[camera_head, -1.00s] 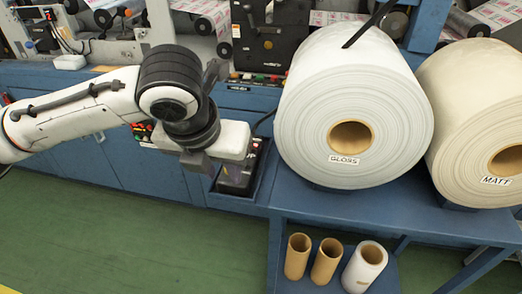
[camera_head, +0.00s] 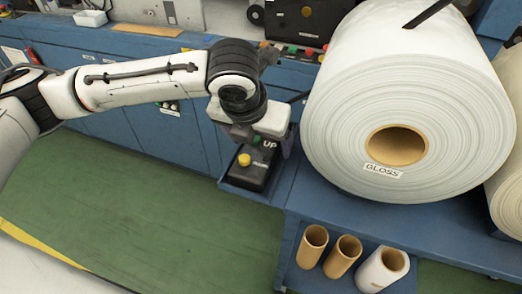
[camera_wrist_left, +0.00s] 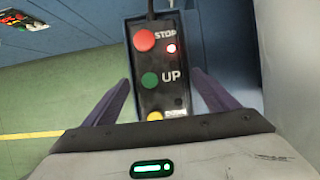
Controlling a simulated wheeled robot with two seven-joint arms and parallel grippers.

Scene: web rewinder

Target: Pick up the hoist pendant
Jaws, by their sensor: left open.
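The hoist pendant (camera_head: 247,173) is a black control box in a blue tray beside the bench. In the left wrist view the pendant (camera_wrist_left: 150,62) shows a red STOP button, a green UP button and a yellow button, with a small red light lit. My left gripper (camera_head: 258,138) is over the upper end of the pendant. In the left wrist view its two dark fingers (camera_wrist_left: 163,95) are open, one on each side of the pendant, with gaps visible. My right gripper is out of view.
A large white GLOSS roll (camera_head: 396,80) stands on the bench just right of the pendant. Cardboard cores (camera_head: 312,247) stand on the shelf below. The blue tray (camera_head: 262,195) has a raised rim. Green floor (camera_head: 130,215) lies open at the left.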

